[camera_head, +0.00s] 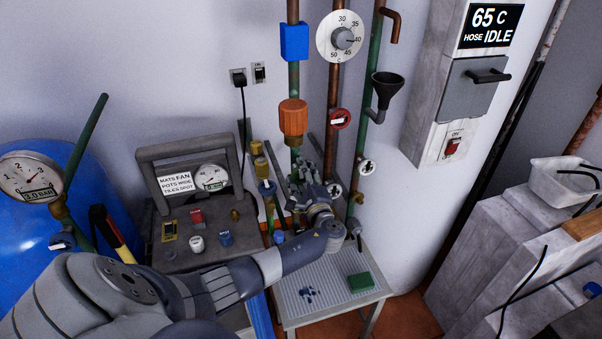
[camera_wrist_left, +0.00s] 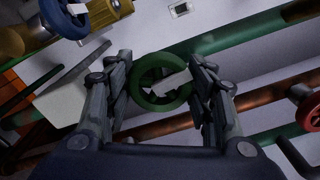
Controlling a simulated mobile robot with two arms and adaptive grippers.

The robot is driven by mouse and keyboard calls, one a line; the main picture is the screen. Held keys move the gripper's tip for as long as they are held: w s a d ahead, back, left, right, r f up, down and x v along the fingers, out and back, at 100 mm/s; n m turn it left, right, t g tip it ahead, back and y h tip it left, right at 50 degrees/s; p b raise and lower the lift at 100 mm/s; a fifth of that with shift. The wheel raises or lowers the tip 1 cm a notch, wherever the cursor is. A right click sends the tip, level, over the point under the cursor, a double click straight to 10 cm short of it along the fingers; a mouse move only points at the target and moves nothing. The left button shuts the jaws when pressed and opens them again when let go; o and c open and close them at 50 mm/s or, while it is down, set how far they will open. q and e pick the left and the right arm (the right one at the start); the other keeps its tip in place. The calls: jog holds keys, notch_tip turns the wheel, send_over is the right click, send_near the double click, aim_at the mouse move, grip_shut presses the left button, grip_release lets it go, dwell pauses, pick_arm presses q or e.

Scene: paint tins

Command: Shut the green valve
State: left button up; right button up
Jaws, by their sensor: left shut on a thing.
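The green valve (camera_wrist_left: 161,82) is a round green handwheel on a green pipe, seen in the left wrist view between my fingers. My left gripper (camera_wrist_left: 160,88) is shut on its rim, one finger on each side. In the head view my left gripper (camera_head: 308,182) is at the lower part of the green pipe (camera_head: 294,80), and it hides the green valve there. My right gripper is in neither view.
A red valve wheel (camera_head: 340,119) sits on the copper pipe to the right. A black funnel (camera_head: 387,86) and an orange fitting (camera_head: 293,118) are above. A small table (camera_head: 330,303) with a green block (camera_head: 361,282) stands below. A gauge panel (camera_head: 185,150) is at left.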

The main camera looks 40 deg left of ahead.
pick_arm(q)
jog(key=shift+m, duration=0.6)
jog(key=o, duration=1.1)
jog(key=v, duration=1.2)
